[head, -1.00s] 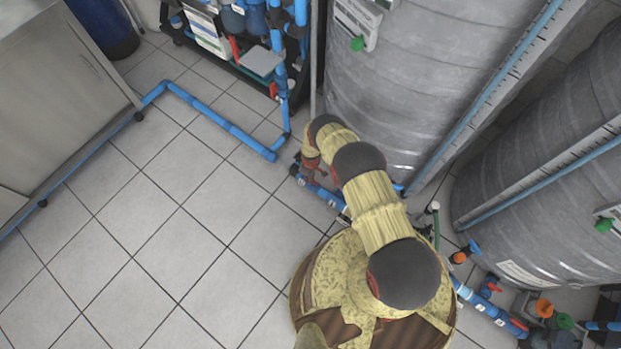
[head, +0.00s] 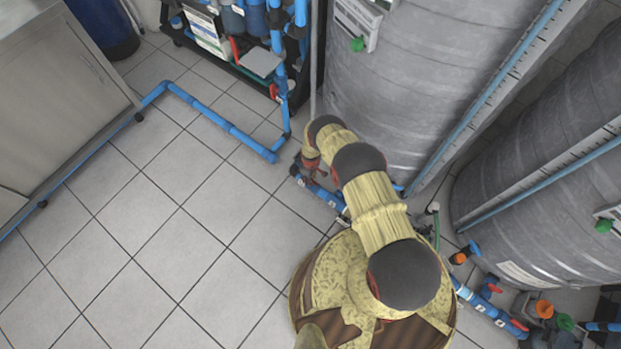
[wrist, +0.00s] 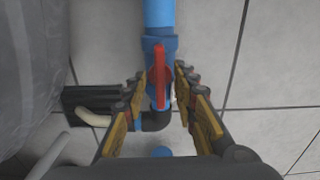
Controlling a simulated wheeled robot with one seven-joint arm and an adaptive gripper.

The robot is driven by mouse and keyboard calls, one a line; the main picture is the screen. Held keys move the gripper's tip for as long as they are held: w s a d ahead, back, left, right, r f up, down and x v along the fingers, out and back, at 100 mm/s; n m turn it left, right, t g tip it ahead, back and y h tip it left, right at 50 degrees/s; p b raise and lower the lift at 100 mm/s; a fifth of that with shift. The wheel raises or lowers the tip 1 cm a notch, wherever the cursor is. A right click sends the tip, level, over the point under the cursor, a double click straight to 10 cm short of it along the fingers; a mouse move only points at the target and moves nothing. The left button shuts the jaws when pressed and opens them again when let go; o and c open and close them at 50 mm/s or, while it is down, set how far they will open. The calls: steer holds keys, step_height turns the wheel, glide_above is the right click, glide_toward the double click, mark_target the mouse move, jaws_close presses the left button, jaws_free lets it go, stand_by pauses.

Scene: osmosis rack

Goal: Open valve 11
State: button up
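In the wrist view a valve with a red handle (wrist: 160,75) sits on a blue pipe (wrist: 159,14). The handle lies along the pipe's line in the picture. I cannot read any number on it. My gripper (wrist: 158,88) is open, with one finger on each side of the red handle and a visible gap to each. Nothing is held. In the head view my arm reaches down beside the large grey tank, and my gripper's fingers and this valve cannot be made out clearly there.
A large grey tank (head: 400,80) stands close beside my arm, with a second tank (head: 555,170) to the right. Blue floor pipes (head: 222,122) run to a black equipment rack (head: 315,70). A steel cabinet (head: 60,90) stands at left. The tiled floor (head: 170,230) is clear.

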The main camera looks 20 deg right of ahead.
steer(key=shift+r, duration=0.1)
step_height(320, 180, up, 12)
stand_by(0.6)
stand_by(0.4)
